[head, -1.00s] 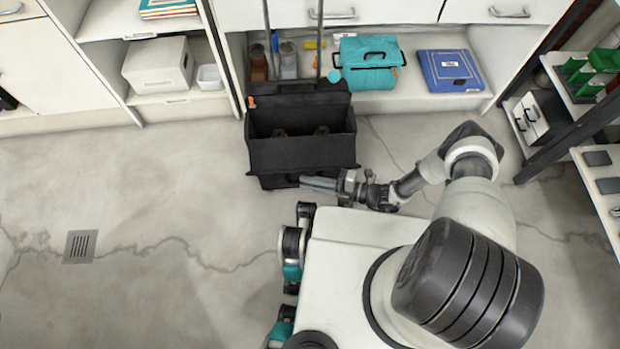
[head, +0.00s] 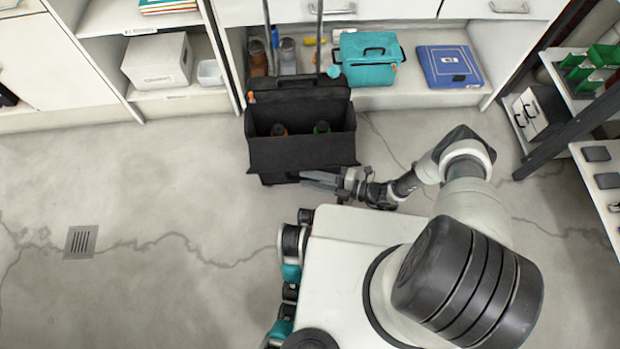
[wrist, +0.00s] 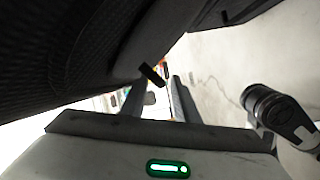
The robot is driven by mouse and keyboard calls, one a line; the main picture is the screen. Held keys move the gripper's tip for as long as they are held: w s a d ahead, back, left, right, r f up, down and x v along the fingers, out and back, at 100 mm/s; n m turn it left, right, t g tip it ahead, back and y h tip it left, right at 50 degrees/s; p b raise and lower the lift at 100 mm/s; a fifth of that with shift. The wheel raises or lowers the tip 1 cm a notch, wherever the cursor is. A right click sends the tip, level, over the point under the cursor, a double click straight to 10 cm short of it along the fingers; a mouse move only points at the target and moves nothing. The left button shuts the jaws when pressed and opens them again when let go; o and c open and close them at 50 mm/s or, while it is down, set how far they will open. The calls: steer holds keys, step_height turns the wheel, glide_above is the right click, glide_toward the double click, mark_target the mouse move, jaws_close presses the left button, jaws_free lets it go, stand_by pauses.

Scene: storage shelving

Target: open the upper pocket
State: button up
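A black wheeled bag (head: 300,153) stands on the floor in front of the shelving. A raised black panel (head: 298,98) stands behind the pocket. My gripper (head: 306,178) is low at the bag's front, near the bottom edge of the front panel. In the wrist view its two fingers (wrist: 158,100) are apart, and a small dark tab (wrist: 151,74) shows just beyond and between them. Dark bag fabric (wrist: 75,55) fills the upper left. Any contact is unclear.
Shelving behind the bag holds a teal case (head: 369,62), a blue box (head: 449,67) and a white box (head: 157,62). A dark-framed rack (head: 575,95) stands at the right. The floor (head: 150,190) left of the bag is clear, with a drain grate (head: 81,242).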

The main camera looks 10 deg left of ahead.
steer(key=s+d+r, duration=0.1)
steer(key=d, duration=0.6)
steer(key=shift+d, duration=0.2)
steer(key=shift+s, duration=0.15)
